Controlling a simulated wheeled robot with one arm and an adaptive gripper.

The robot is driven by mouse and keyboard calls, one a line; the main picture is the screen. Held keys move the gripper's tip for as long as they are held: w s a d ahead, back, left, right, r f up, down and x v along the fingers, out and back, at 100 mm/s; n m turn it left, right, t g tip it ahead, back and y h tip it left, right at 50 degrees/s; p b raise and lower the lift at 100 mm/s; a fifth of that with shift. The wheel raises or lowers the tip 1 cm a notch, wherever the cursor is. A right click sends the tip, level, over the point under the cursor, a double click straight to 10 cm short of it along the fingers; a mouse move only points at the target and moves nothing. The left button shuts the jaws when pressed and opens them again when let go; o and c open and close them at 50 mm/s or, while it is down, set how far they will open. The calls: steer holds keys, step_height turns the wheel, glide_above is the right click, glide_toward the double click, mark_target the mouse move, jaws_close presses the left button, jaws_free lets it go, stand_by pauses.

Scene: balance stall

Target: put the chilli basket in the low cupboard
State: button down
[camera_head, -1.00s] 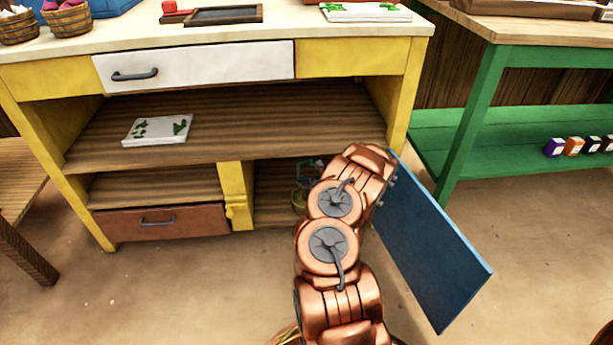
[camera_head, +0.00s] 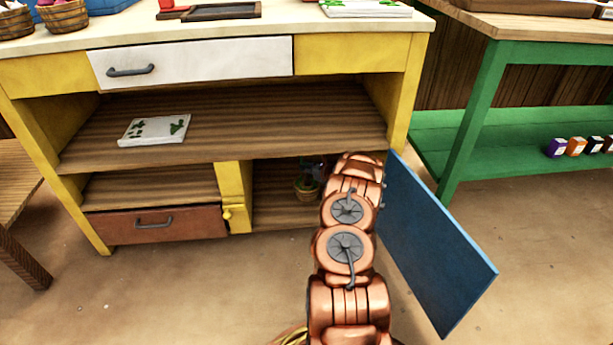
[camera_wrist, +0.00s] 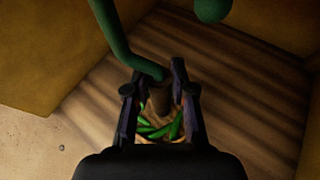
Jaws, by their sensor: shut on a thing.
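The chilli basket (camera_head: 307,194) is small and woven, with green chillies in it. It is inside the low cupboard (camera_head: 268,203), close to its floor; I cannot tell whether it touches. My gripper (camera_head: 315,165) is in the cupboard above the basket, mostly hidden by my arm. In the wrist view my gripper (camera_wrist: 158,85) is shut on the basket's brown handle (camera_wrist: 158,100), with green chillies (camera_wrist: 162,130) below it. The cupboard's blue door (camera_head: 435,245) stands open to the right of my arm.
A green curved tube (camera_wrist: 120,40) passes close to the fingertips in the wrist view. Left of the cupboard is a yellow divider (camera_head: 236,195), then a shut brown drawer (camera_head: 155,224). The shelf (camera_head: 250,125) above holds a white patterned slab (camera_head: 155,130). A green rack (camera_head: 475,130) stands at right.

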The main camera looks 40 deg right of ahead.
mark_target(308, 174)
steer(key=shift+w+d, duration=0.1)
steer(key=shift+d, duration=0.1)
steer(key=shift+f+b, duration=1.05)
steer(key=shift+f, duration=0.65)
steer(key=shift+a+f, duration=0.1)
steer(key=shift+f, duration=0.05)
steer(key=c, duration=1)
jaws_free()
steer(key=shift+s+r, duration=0.25)
steer(key=shift+r, duration=0.05)
steer(key=shift+p+v, duration=2.05)
steer(key=shift+v, duration=3.65)
